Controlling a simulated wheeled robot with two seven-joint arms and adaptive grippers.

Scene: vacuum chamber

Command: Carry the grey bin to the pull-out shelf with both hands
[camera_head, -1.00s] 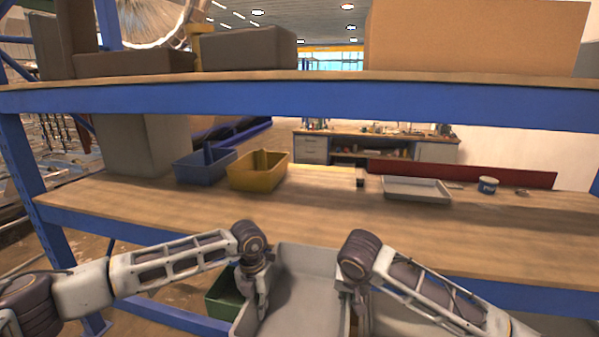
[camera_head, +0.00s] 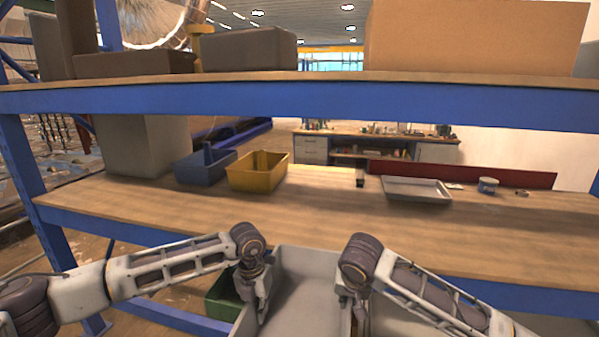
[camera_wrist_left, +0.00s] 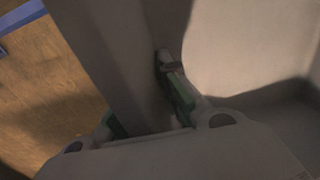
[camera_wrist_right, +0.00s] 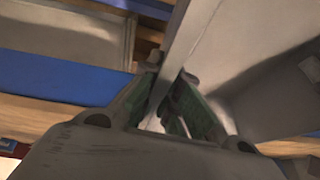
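The grey bin (camera_head: 308,267) is at the bottom centre of the head view, in front of the shelf rack, with its lower part cut off. My left gripper (camera_head: 258,303) is at its left wall; in the left wrist view the fingers (camera_wrist_left: 150,112) straddle the wall and close on it. My right gripper (camera_head: 352,308) is at its right wall; in the right wrist view its fingers (camera_wrist_right: 168,82) hold that wall. The wooden shelf (camera_head: 300,215) lies behind the bin. I cannot tell from these frames which surface is the pull-out shelf.
A blue bin (camera_head: 203,168), a yellow bin (camera_head: 258,172), a grey tray (camera_head: 416,190) and a small tin (camera_head: 488,185) stand on the shelf. A green bin (camera_head: 224,298) is low at the left. A blue beam (camera_head: 300,100) crosses above. The shelf's front middle is clear.

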